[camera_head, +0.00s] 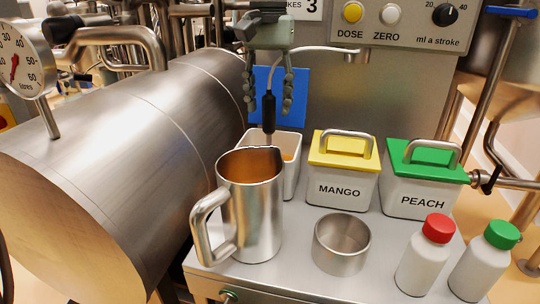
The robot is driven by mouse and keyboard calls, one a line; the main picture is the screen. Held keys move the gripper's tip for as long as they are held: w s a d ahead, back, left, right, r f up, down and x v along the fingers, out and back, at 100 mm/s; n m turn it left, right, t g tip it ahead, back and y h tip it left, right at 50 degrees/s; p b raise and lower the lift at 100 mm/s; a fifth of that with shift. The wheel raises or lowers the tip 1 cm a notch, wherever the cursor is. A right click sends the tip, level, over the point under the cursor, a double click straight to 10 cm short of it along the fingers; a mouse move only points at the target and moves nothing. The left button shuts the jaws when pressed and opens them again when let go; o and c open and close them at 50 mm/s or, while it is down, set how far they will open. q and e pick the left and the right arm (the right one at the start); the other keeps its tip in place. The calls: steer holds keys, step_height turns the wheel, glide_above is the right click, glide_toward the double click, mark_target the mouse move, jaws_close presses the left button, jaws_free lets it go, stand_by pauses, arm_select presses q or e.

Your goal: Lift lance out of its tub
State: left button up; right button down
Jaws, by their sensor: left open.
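The lance (268,105) has a black handle and stands upright, its lower end going down into an open white tub (293,178). Something orange shows inside the tub's rim. A steel jug in front hides much of the tub and the lance's tip. A thin pale line runs from the lance's top toward the panel. My left gripper (268,108) comes down from above, open, with one finger on each side of the lance handle. Gaps show between the fingers and the handle. My right gripper is not in view.
The steel jug (255,210) stands close in front of the tub. Right of it are a steel cup (341,245), MANGO (342,190) and PEACH (420,198) tubs, and red-capped (422,265) and green-capped (482,268) bottles. A large steel drum (130,150) fills the left.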

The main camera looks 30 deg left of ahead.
mark_target(269, 116)
arm_select(q)
steer(key=f, duration=0.4)
steer(key=shift+w, duration=0.25)
jaws_close()
